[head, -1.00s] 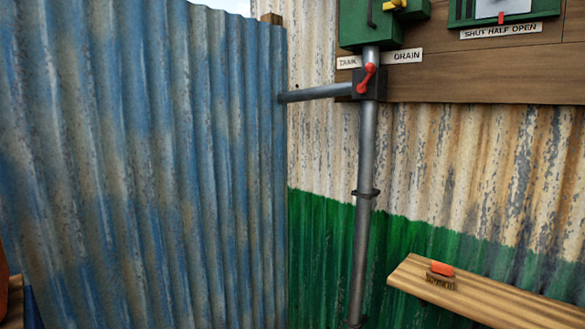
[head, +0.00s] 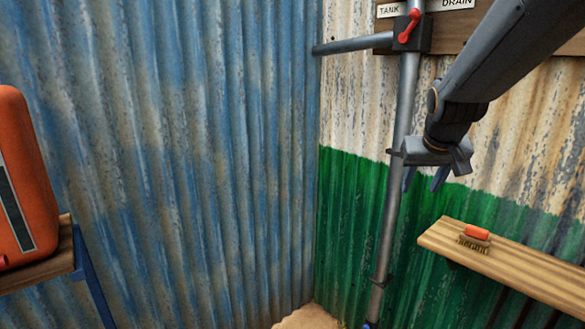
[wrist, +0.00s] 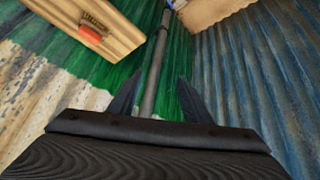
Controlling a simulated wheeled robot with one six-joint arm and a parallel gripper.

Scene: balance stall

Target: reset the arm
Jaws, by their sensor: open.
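My gripper (head: 426,180) hangs from my arm at the upper right of the head view, fingers pointing down. It is in front of the grey pipe and the green part of the wall, above the left end of the wooden shelf. Its two dark fingers are apart and nothing is between them. In the wrist view my gripper (wrist: 158,95) shows its spread fingers, with the pipe (wrist: 153,75) seen beyond the gap. I cannot tell how far the fingers are from the pipe.
A red-handled brush (head: 476,236) lies on the wooden shelf (head: 530,268). The red valve lever (head: 409,25) sits on the vertical pipe (head: 388,235). An orange container (head: 22,170) stands on a wooden stand (head: 66,245) at the left. Blue corrugated wall (head: 200,130) closes the left side.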

